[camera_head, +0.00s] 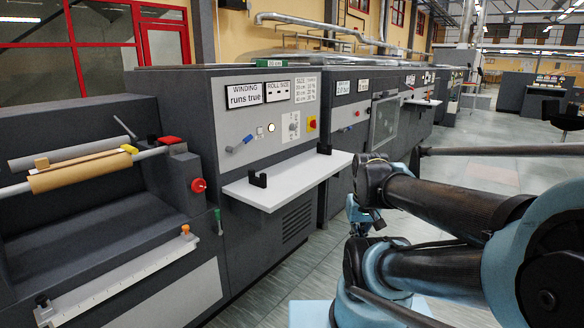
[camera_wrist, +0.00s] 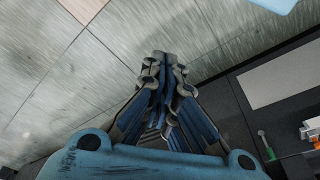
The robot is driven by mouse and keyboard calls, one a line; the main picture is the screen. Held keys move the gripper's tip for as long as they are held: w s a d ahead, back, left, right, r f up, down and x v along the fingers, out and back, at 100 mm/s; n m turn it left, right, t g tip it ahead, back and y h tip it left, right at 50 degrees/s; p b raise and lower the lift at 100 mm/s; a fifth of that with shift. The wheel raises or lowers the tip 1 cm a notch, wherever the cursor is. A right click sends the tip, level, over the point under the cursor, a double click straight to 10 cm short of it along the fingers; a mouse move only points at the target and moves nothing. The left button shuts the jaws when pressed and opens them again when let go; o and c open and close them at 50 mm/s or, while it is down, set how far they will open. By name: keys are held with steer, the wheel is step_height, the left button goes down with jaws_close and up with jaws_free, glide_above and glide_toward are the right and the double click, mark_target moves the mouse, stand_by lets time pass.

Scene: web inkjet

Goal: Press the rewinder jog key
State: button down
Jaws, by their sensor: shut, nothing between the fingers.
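The rewinder's dark grey cabinet carries a light control panel (camera_head: 281,137). The panel holds a small lit round button (camera_head: 271,127), a blue-handled lever (camera_head: 243,144), a dial plate (camera_head: 291,126) and a red knob on yellow (camera_head: 311,123). I cannot read a label that tells which is the jog key. My gripper (camera_wrist: 165,60) is shut and empty in the wrist view, above the tiled floor. In the head view my arm's end hangs to the right of the cabinet's shelf, apart from the panel.
A white shelf (camera_head: 285,182) with two black brackets juts out below the panel. At left is a brown roll (camera_head: 82,170) on a shaft, near a red stop button (camera_head: 198,185). More cabinets run back at centre. The tiled floor (camera_head: 275,290) in front is clear.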

mark_target(260, 131)
steer(key=w+a+r+n+t+y, duration=0.1)
steer(key=w+a+r, duration=0.25)
steer(key=w, duration=0.45)
steer(key=w+a+r+n+t, duration=0.1)
steer(key=w+a+r+t, duration=0.1)
steer(key=w+r, duration=0.5)
steer(key=w+a+r+t+y, duration=0.1)
steer(key=w+a+r, duration=0.2)
steer(key=w, duration=0.7)
steer(key=w+a+r+n+t+y, duration=0.1)
steer(key=w+a+r+t, duration=0.1)
steer(key=w+a, duration=0.5)
steer(key=w+a+r+n+t, duration=0.1)
steer(key=w+a+r, duration=0.1)
steer(key=w+a, duration=0.6)
steer(key=shift+w+t+y, duration=0.4)
steer(key=shift+w, duration=3.4)
steer(key=w+a, duration=0.5)
steer(key=a, duration=0.2)
steer(key=shift+w, duration=0.2)
